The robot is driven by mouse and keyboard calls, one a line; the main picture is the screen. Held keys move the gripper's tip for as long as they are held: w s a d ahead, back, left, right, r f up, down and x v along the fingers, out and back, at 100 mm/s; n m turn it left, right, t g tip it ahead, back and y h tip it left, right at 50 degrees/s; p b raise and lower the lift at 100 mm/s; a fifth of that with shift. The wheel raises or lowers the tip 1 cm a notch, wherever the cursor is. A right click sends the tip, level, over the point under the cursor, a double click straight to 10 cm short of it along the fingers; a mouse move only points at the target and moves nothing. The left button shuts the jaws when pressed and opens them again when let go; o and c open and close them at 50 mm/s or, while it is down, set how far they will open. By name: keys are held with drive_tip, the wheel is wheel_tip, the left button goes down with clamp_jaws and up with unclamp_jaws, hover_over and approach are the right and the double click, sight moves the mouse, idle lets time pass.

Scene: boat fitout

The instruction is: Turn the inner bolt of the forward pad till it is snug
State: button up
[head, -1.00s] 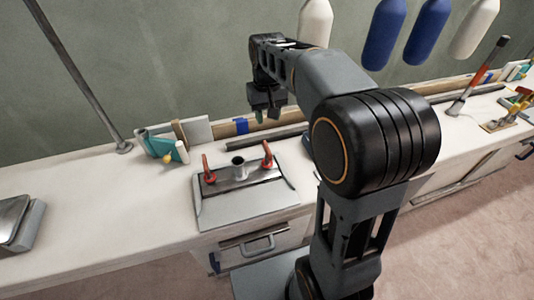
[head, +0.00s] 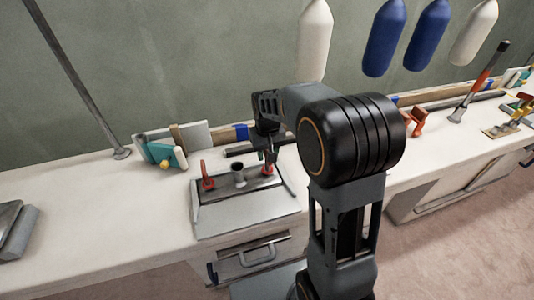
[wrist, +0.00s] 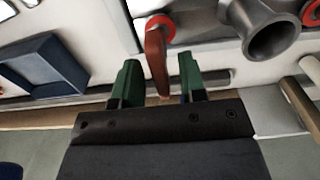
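A grey pad (head: 245,212) with a metal plate lies on the white bench. A flared metal tube (head: 239,176) stands at its middle, with a red-handled bolt (head: 207,177) on the left and another (head: 269,171) on the right. I cannot tell which is the inner one. My gripper (head: 268,158) points down over the right bolt. In the wrist view my gripper's green fingers (wrist: 158,82) are apart, with that bolt's red-brown lever (wrist: 156,55) between them and small gaps each side. The flared tube (wrist: 268,28) is beside it.
A teal-and-white item (head: 163,153) stands behind left of the pad. A metal pole (head: 85,85) rises from the bench. An orange clamp (head: 415,122) and a red-handled tool (head: 478,83) are to the right. A grey item (head: 15,228) lies far left, with bare bench between.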

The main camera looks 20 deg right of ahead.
drive_tip(key=shift+f, duration=0.1)
clamp_jaws()
idle(0.4)
